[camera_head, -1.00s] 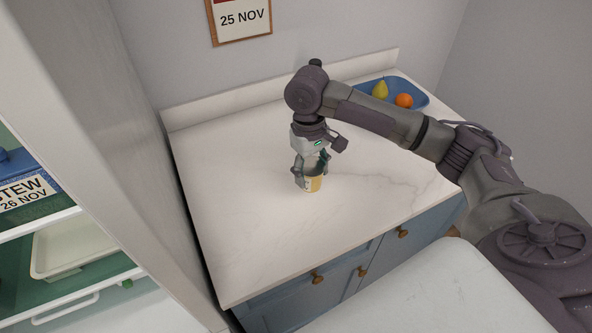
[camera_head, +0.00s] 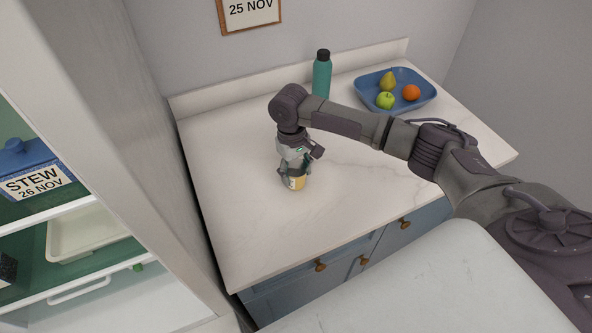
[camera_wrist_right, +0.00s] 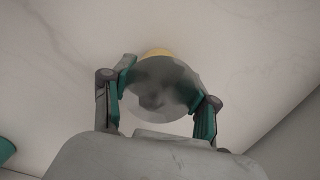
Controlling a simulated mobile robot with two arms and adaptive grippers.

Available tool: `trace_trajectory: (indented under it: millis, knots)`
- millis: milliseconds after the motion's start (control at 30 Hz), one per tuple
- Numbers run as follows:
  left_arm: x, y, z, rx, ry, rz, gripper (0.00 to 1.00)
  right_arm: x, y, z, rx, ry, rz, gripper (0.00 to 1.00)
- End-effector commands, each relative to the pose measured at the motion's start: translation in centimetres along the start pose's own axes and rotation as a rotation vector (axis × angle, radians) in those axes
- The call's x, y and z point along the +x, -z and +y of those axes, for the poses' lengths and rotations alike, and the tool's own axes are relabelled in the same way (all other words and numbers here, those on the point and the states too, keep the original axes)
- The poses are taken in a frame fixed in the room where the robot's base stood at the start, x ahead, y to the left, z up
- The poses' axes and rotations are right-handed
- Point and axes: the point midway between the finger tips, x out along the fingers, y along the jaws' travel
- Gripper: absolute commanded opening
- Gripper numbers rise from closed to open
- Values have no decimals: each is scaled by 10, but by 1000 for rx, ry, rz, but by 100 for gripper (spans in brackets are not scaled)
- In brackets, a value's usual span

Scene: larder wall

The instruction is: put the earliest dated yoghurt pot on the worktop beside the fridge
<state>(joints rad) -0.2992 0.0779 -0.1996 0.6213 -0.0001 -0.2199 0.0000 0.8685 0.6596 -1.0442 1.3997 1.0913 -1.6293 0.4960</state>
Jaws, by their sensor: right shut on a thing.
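The yoghurt pot (camera_head: 297,183) is small and yellow with a pale label patch, upright at the worktop surface; I cannot tell whether its base touches. My right gripper (camera_head: 294,172) comes down from above and is shut on it. In the right wrist view the pot (camera_wrist_right: 157,53) shows its round grey lid (camera_wrist_right: 160,88) between the two fingers. Any date on the pot is not readable. The pale marble worktop (camera_head: 240,220) stands to the right of the fridge's side panel (camera_head: 150,150). My left gripper is not in view.
A teal bottle (camera_head: 321,76) stands at the back of the worktop. A blue tray (camera_head: 425,98) with a pear, an apple and an orange is at the back right. In the fridge, a blue stew box (camera_head: 22,160) reads 26 NOV. A wall card (camera_head: 250,10) reads 25 NOV. The worktop's front left is clear.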

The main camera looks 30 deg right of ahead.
Motion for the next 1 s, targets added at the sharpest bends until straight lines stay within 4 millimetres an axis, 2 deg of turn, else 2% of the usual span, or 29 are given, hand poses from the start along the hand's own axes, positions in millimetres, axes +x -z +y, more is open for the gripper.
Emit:
trace_trajectory:
  millis: [67, 100, 233, 267, 667, 767, 1000]
  knots:
    - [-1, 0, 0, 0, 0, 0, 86, 2, 0, 0, 0, 1, 0, 19]
    - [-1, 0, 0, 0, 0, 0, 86, 3, 0, 0, 0, 1, 0, 60]
    - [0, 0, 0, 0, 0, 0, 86, 2, 0, 0, 0, 0, 0, 81]
    - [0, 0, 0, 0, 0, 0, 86, 2, 0, 0, 0, 0, 0, 84]
    - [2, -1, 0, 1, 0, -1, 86, -3, 0, 0, 0, 0, 2, 84]
    - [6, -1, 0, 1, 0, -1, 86, -16, 1, 0, 1, 0, 4, 84]
    - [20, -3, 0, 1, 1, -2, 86, -67, 2, 0, 0, 2, 6, 84]
